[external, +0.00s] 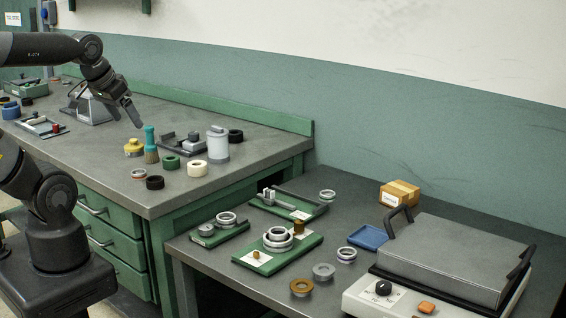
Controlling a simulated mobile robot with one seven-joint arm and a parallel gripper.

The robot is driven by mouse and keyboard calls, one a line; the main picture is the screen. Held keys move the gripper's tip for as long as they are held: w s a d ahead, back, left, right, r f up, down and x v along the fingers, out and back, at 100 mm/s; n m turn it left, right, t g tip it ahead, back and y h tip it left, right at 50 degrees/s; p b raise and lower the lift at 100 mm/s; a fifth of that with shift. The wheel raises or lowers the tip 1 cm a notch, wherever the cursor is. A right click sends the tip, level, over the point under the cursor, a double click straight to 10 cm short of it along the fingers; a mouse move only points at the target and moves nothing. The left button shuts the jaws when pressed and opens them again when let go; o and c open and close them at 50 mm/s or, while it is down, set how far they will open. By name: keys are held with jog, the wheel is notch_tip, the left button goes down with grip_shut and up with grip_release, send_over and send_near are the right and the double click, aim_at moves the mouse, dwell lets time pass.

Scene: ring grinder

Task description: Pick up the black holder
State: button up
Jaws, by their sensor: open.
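A dark, flat holder-like piece (172,144) lies on the left workbench, with a grey block (194,138) on its right part. It is the thing that best fits the black holder. My gripper (136,119) is above the bench, to the left of this piece and higher in the picture, pointing down. It is open, with nothing seen between its fingers, though the fingers are small and seen from the side. A blue-topped brush (150,140) stands between my gripper and the dark piece.
Close around are a yellow-topped piece (134,147), a green ring (171,162), a cream ring (197,170), black rings (155,183) and a grey canister (218,146). A lower table on the right carries green trays (262,262) and a lidded machine (445,262). The bench front is fairly clear.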

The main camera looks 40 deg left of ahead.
jog(key=w+a+r, duration=0.1)
jog(key=w+r, duration=0.3)
jog(key=w, duration=0.8)
jog(key=m+g, duration=0.1)
send_over(234, 132)
jog(key=s, duration=0.5)
notch_tip(234, 132, down, 14)
jog(key=x, duration=1)
jog(key=shift+w+f, duration=0.1)
jog(key=shift+f, duration=0.3)
jog(key=c, duration=1.1)
jog(key=shift+r, duration=0.15)
